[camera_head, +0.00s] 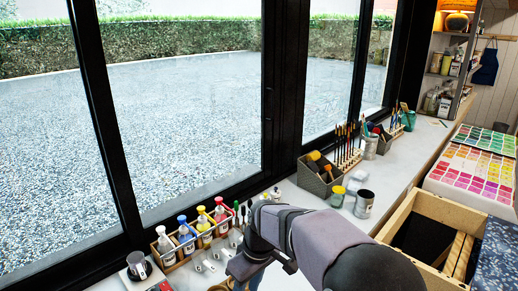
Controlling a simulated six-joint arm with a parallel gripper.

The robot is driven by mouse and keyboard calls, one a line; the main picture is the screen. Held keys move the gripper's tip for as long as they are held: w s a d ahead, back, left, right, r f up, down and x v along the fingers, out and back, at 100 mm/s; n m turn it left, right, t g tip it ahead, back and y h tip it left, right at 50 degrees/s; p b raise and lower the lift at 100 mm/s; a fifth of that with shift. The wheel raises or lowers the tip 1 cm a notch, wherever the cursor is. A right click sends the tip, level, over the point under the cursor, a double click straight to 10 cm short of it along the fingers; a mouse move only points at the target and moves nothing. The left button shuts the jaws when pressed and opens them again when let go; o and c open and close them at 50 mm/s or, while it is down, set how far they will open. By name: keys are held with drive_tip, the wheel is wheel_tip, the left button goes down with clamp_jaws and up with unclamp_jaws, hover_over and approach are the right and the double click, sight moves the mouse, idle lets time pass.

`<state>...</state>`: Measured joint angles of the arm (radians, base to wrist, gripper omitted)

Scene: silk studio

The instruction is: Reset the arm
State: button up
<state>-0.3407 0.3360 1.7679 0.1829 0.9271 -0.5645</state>
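My own arm (320,240) reaches in from the bottom right over the white counter by the window. Its dark and grey links cover part of the counter. My gripper is not clearly visible; it lies below the lower edge or is hidden behind the arm links. I cannot see whether anything is held.
A wooden rack of dye bottles (190,240) stands left of the arm. A grey box (318,176), a metal can (364,203) and brush holders stand behind it. An open wooden crate (430,215) and colour swatch trays (475,172) are at the right. A window frame (283,80) borders the counter.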

drive_tip(key=s+d+f+m+h, duration=0.1)
drive_tip(key=s+d+m, duration=0.3)
drive_tip(key=s+d, duration=0.5)
drive_tip(key=s+d+f+m+h, duration=0.1)
drive_tip(key=s+d+f+m, duration=0.3)
drive_tip(key=s+d, duration=0.5)
drive_tip(key=shift+m+g, duration=0.4)
drive_tip(key=shift+m, duration=0.2)
